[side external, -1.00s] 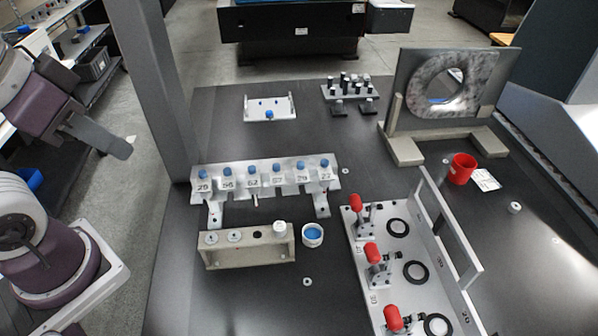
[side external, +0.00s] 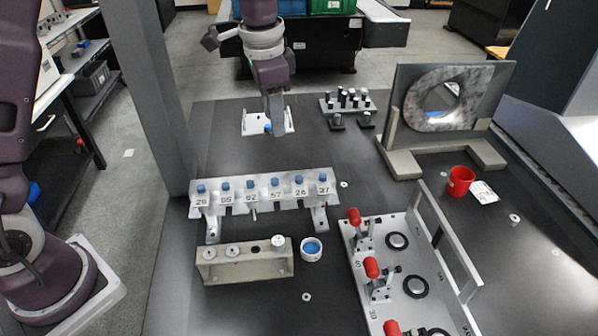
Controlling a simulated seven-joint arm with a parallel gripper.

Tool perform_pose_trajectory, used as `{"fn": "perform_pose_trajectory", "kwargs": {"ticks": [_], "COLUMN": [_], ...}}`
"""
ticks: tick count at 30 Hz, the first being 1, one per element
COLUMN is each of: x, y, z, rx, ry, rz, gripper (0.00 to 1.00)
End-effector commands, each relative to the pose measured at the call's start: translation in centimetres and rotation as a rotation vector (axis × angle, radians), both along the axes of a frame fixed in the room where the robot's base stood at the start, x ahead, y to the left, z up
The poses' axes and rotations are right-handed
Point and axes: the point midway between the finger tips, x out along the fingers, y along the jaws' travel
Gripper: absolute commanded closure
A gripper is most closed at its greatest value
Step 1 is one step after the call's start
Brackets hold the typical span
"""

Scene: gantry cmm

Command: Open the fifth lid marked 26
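A light grey rack (side external: 262,203) stands left of the middle of the table, with a row of blue-topped lids that carry number plates. The fifth lid from the left (side external: 299,180) has a blue knob, and its plate seems to read 26. It looks closed like its neighbours. My gripper (side external: 277,130) points down beyond the rack, above and left of the fifth lid in the picture and apart from it. Its fingers are seen edge-on, so I cannot tell whether they are open. No held thing is visible.
A beige block with holes (side external: 245,266) and a white cup with blue inside (side external: 311,249) stand in front of the rack. A fixture with red-handled clamps (side external: 405,290) is at the right. A white tray (side external: 290,117) lies behind my gripper. A red cup (side external: 460,181) stands farther right.

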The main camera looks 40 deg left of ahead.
Motion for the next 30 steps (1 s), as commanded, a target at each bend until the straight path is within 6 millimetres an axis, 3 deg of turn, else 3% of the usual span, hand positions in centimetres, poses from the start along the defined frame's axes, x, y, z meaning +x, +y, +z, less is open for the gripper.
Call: {"fn": "perform_pose_trajectory", "kwargs": {"ticks": [1, 3, 6, 19, 29, 30], "x": [2.0, 4.0, 5.4, 5.9, 5.9, 5.9], "y": [-0.4, -0.9, -1.3, -1.4, -1.4, -1.4], "z": [-3.0, -6.4, -9.7, -17.1, -18.1, -18.1], "rx": [0.0, -0.001, -0.004, -0.006, -0.006, -0.006], "ry": [0.04, 0.077, 0.111, 0.124, 0.122, 0.122], "rz": [-0.044, -0.102, -0.154, -0.172, -0.171, -0.171], "gripper": [0.6, 0.6, 0.6, 0.6, 0.6, 0.64]}}
